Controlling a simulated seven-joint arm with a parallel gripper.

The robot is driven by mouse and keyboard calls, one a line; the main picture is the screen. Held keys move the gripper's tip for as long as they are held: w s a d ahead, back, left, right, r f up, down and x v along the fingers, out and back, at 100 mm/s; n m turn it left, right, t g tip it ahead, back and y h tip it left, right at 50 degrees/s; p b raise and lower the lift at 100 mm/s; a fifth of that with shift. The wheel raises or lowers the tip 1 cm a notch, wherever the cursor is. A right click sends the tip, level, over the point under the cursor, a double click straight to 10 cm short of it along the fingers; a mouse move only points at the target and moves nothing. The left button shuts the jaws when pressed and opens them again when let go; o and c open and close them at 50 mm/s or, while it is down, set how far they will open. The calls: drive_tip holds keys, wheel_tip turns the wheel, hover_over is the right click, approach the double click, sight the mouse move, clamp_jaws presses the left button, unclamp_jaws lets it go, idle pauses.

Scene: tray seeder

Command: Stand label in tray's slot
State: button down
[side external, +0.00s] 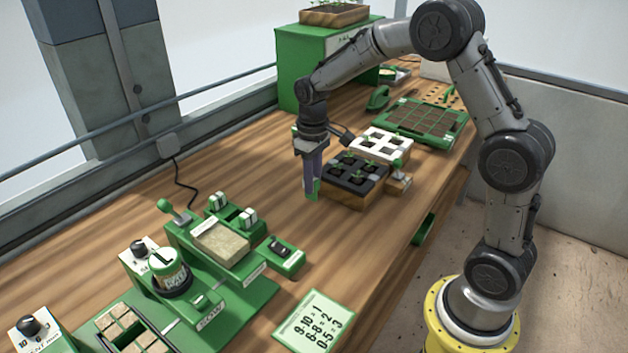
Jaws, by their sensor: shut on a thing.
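My gripper (312,182) points down above the bench, just left of the black seedling tray (372,197). It is shut on a small green piece, likely the label (314,190), which shows at the fingertips and is held roughly upright. The black tray has several cells, some with small green plants, on a wooden base. A white tray (383,143) stands behind it. I cannot make out a slot at this size, nor tell whether the label touches the bench.
A green seeder machine (222,262) with a lever and jar fills the front left. A green card with numbers (314,322) lies at the front edge. A green grid tray (425,122) and a green cabinet (300,72) stand at the back. The middle bench is clear.

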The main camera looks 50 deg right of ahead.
drive_tip(key=w+a+r+m, duration=0.1)
drive_tip(key=w+a+r, duration=0.1)
drive_tip(key=a, duration=0.2)
drive_tip(key=w+a+r+m, duration=0.1)
drive_tip(key=w+a+r, duration=0.1)
drive_tip(key=a, duration=0.2)
drive_tip(key=w+a+r+m, duration=0.1)
drive_tip(key=w+a+r, duration=0.1)
drive_tip(key=a, duration=0.3)
drive_tip(key=shift+w+a+r+m, duration=0.1)
drive_tip(key=shift+w+r+m, duration=0.3)
drive_tip(key=shift+w, duration=0.1)
drive_tip(key=a+r+m, duration=0.2)
drive_tip(key=a+r, duration=0.2)
drive_tip(key=a, duration=0.5)
drive_tip(key=a+r+m, duration=0.2)
drive_tip(key=a+r, duration=0.2)
drive_tip(key=a, duration=0.4)
drive_tip(key=m, duration=1)
hover_over(118, 327)
drive_tip(key=s, duration=0.3)
wheel_tip(118, 327, down, 5)
drive_tip(key=shift+f, duration=4.6)
drive_tip(key=shift+a, duration=0.1)
drive_tip(key=shift+c, duration=1)
unclamp_jaws()
